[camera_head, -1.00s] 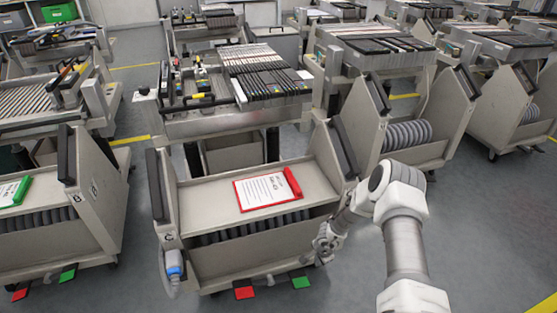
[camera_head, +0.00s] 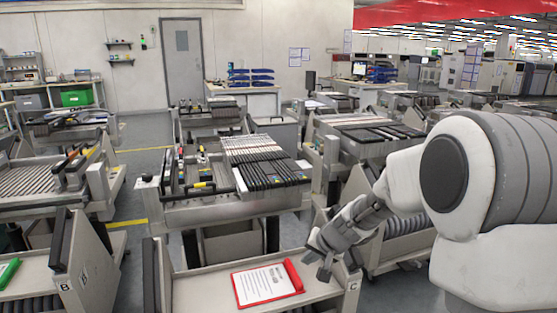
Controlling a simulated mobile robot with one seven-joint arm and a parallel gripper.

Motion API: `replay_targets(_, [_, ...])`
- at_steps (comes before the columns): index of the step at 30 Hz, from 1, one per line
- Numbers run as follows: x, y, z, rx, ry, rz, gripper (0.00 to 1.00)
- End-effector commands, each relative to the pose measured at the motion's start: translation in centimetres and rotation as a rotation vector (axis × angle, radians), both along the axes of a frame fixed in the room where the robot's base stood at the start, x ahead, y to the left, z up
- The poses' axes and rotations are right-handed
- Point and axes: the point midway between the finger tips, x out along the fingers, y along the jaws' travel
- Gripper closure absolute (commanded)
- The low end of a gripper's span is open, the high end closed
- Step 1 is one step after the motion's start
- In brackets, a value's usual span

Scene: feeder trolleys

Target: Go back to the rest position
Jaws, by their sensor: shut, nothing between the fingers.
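My gripper (camera_head: 325,262) is in the middle right of the view, shut and empty. It hangs over the right side of the near trolley (camera_head: 195,295), just above and right of a red clipboard (camera_head: 268,284) with a white sheet. A gap shows between gripper and clipboard. My arm reaches in from the right edge, and its large white and grey links hide much of the right side.
Behind the near trolley stands a feeder trolley (camera_head: 215,214) loaded with feeders. More trolleys fill the right. Grey floor (camera_head: 140,180) shows between the rows at left.

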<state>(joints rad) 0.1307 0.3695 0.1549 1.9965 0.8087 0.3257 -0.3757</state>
Motion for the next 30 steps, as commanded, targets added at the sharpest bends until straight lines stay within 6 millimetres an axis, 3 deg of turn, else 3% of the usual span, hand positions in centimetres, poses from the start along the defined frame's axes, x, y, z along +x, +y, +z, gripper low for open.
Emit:
replay_targets(1, [-1.2, 0.2, 1.9, -0.016, -0.014, 0.027, 1.00])
replay_targets(6, [-5.7, 0.3, 6.3, -0.073, -0.028, 0.110, 1.00])
replay_targets(15, [-14.7, -0.7, 11.7, -0.197, -0.033, 0.207, 1.00])
replay_targets(21, [-21.1, -2.3, 13.6, -0.291, -0.025, 0.238, 1.00])
replay_targets(30, [-29.0, -5.4, 14.1, -0.419, -0.010, 0.233, 1.00])
